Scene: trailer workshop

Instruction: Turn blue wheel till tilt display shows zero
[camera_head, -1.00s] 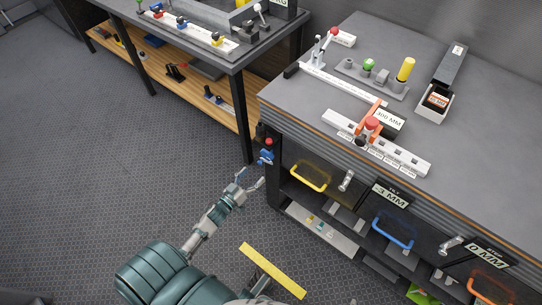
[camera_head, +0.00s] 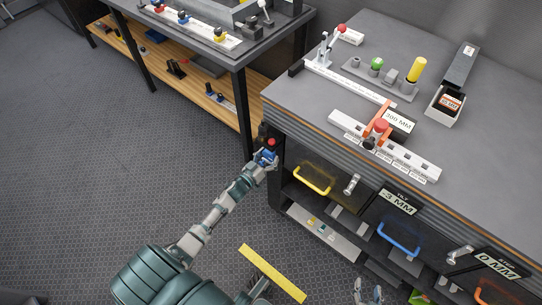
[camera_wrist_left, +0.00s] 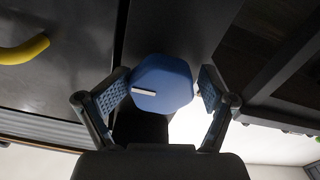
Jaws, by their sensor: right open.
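The blue wheel (camera_head: 265,157) is on the corner post of the workbench, below a red knob. It fills the middle of the left wrist view (camera_wrist_left: 162,84), with a white mark on its face. My left gripper (camera_head: 266,163) is at the wheel. In the left wrist view its open fingers (camera_wrist_left: 165,92) stand on either side of the wheel; the left pad is very near it, and I cannot tell if it touches. The tilt display (camera_head: 397,202) reads -3 MM. My right gripper (camera_head: 368,293) is open and empty at the bottom edge of the head view.
The red knob (camera_head: 271,142) sits just above the wheel. A yellow handle (camera_head: 312,181) and a blue handle (camera_head: 399,240) are on the bench front. A second display (camera_head: 497,262) reads 0 MM. A yellow strip (camera_head: 272,273) shows low in the view. Open floor lies left.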

